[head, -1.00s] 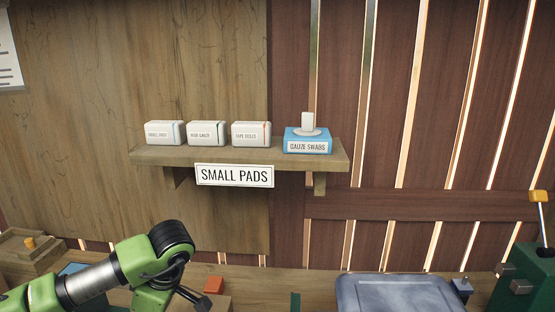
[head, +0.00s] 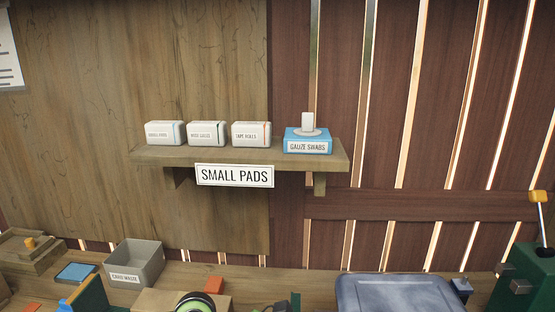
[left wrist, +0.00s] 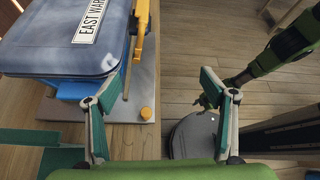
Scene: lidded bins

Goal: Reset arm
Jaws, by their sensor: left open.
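My left gripper (left wrist: 160,112) is open in the left wrist view, with its two green-padded fingers wide apart and nothing between them. The fingers hang over the bench edge and the wooden floor. Beside the left finger is a blue lidded bin (left wrist: 62,35) with a white label beginning "EAST". In the head view only a round green and black arm joint of mine (head: 203,302) shows at the bottom edge. The left gripper is outside the head view.
A shelf (head: 230,157) holds three white boxes (head: 207,133) and a blue gauze swabs box (head: 307,142). On the bench stand an open grey bin (head: 135,263) and a grey-blue lid (head: 395,293). A yellow lever (left wrist: 140,50) stands by the lidded bin.

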